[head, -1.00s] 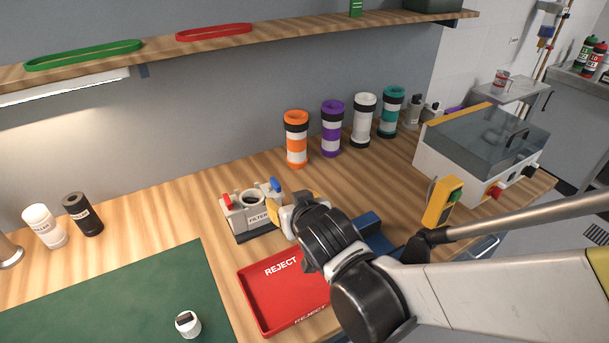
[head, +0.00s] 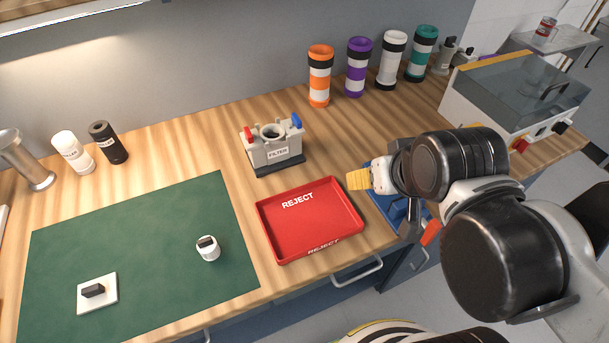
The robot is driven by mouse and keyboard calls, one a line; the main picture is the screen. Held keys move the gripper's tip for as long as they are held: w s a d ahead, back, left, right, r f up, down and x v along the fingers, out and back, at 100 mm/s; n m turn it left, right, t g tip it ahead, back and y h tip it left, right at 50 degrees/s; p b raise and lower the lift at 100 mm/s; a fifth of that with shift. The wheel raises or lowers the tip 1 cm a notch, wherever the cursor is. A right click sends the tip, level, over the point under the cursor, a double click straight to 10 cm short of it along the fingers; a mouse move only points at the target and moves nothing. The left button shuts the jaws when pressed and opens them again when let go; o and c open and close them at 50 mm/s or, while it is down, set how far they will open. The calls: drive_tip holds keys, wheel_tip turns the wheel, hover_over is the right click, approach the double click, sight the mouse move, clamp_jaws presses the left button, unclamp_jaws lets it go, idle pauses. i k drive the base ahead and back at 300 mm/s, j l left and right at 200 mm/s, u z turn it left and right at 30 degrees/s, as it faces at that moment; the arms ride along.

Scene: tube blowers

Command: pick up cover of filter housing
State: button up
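The filter housing (head: 276,152) is a grey-white box labelled FILTER, with a red and a blue clip at its upper corners and a round opening on top. No cover sits on it. A square white plate with a dark handle (head: 110,297), which looks like the cover, lies on the green mat at the lower left. A small white round piece with a dark top (head: 209,253) stands on the mat's right part.
The red REJECT tray (head: 262,228) lies in front of the housing. A blue holder (head: 383,203) is partly hidden by my arm. White (head: 72,152) and black (head: 107,142) bottles stand behind the green mat (head: 150,240). Several striped tubes stand at the back. The mat's middle is clear.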

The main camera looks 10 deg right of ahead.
sight(102, 291)
drive_tip(key=u, duration=0.4)
drive_tip(key=j+u, duration=0.1)
drive_tip(key=u, duration=0.3)
drive_tip(key=j+u, duration=0.1)
drive_tip(key=u, duration=0.7)
drive_tip(key=j+u, duration=0.1)
drive_tip(key=u, duration=0.3)
drive_tip(key=i+j+z, duration=0.3)
drive_tip(key=j+z, duration=0.15)
drive_tip(key=j, duration=0.15)
drive_tip(key=i+j+z, duration=0.2)
drive_tip(key=j+z, duration=0.25)
drive_tip(key=j, duration=0.15)
